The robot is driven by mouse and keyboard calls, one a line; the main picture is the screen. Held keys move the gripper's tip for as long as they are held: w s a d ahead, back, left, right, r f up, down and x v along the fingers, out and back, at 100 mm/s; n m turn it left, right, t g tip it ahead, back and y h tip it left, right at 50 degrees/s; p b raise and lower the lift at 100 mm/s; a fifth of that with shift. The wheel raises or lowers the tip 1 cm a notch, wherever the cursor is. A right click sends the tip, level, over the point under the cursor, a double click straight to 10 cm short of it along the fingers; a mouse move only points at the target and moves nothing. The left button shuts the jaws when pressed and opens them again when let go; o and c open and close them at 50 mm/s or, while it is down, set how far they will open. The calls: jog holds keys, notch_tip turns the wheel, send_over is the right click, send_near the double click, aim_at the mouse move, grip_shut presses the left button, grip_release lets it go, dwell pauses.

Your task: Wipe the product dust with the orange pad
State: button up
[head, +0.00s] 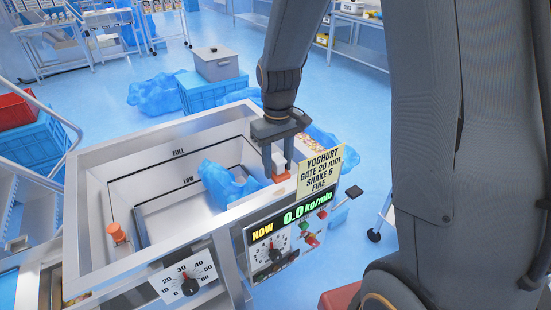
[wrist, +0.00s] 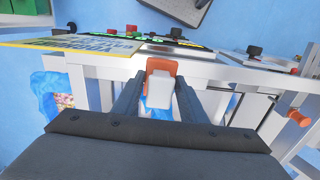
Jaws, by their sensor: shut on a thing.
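The orange pad (head: 281,178) is at the lower end of my gripper (head: 279,165), over the right rim of the metal hopper (head: 85,160). In the wrist view my gripper (wrist: 160,84) has its two fingers on either side of the pad's white block, with the orange pad (wrist: 162,66) showing beyond it. The gripper is shut on the pad. I cannot tell whether the pad touches the rim. No product dust can be made out in either view.
A yellow sign (head: 322,172) stands close right of the gripper. The control panel (head: 268,252) is below it. A blue bag (head: 225,184) lies inside the hopper. An orange knob (head: 117,233) is at the hopper's left. A grey lidded box (head: 216,64) stands behind.

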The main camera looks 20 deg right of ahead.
aim_at(275, 194)
jog(key=shift+a+f, duration=0.35)
jog(key=shift+f, duration=0.1)
jog(key=shift+a+f+b, duration=0.2)
jog(key=shift+f+b, duration=0.45)
jog(key=shift+f, duration=0.15)
notch_tip(275, 194, down, 5)
jog(key=b, duration=0.4)
jog(key=shift+w+d, duration=0.15)
jog(key=shift+d, duration=0.05)
jog(key=shift+c, duration=0.5)
jog(key=shift+d+f, duration=0.1)
jog(key=shift+d, duration=0.25)
jog(key=shift+c, duration=0.5)
jog(key=shift+w+d, duration=0.2)
jog(key=shift+d, duration=0.45)
jog(key=shift+w+d, duration=0.2)
jog(key=shift+d, duration=0.4)
jog(key=shift+w+d+b, duration=0.15)
jog(key=shift+d+b, duration=0.05)
jog(key=shift+b, duration=0.4)
jog(key=a, duration=0.2)
jog(key=s+a+p, duration=0.1)
jog(key=shift+s+a, duration=0.15)
jog(key=shift+a, duration=0.25)
jog(key=shift+s+a+r+p, duration=0.1)
jog(key=shift+a+r+p, duration=0.1)
jog(key=shift+p, duration=0.15)
notch_tip(275, 194, up, 8)
jog(key=p, duration=0.5)
jog(key=shift+d, duration=0.1)
